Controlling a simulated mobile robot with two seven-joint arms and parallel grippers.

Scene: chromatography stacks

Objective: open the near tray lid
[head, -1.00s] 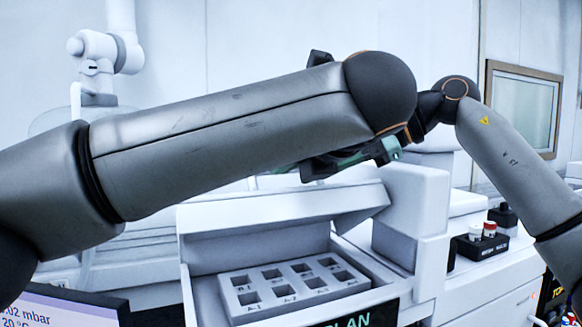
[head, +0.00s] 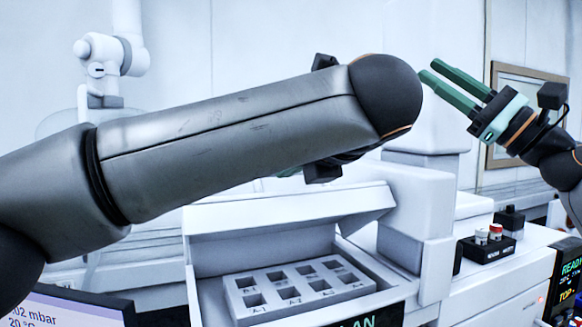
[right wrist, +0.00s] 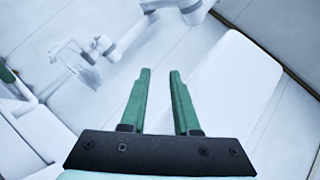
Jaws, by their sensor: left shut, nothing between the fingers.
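The near tray lid (head: 290,207) is a white panel on the front unit, standing raised and tilted above its opening. Below it a white tray block (head: 245,287) with several square slots is exposed. My left gripper (head: 285,172) is mostly hidden behind my left forearm, above the lid; only a green sliver and dark parts show. It is shut, and I cannot tell whether it touches the lid. My right gripper (head: 430,70) is open and empty, up at the right, apart from the lid. Its parted green fingers also show in the right wrist view (right wrist: 160,75).
A white block-shaped housing (head: 437,225) stands right of the lid. A black vial rack (head: 487,249) with capped vials is further right. A dark-framed screen (head: 70,310) is at the lower left. My left arm crosses the view above the lid.

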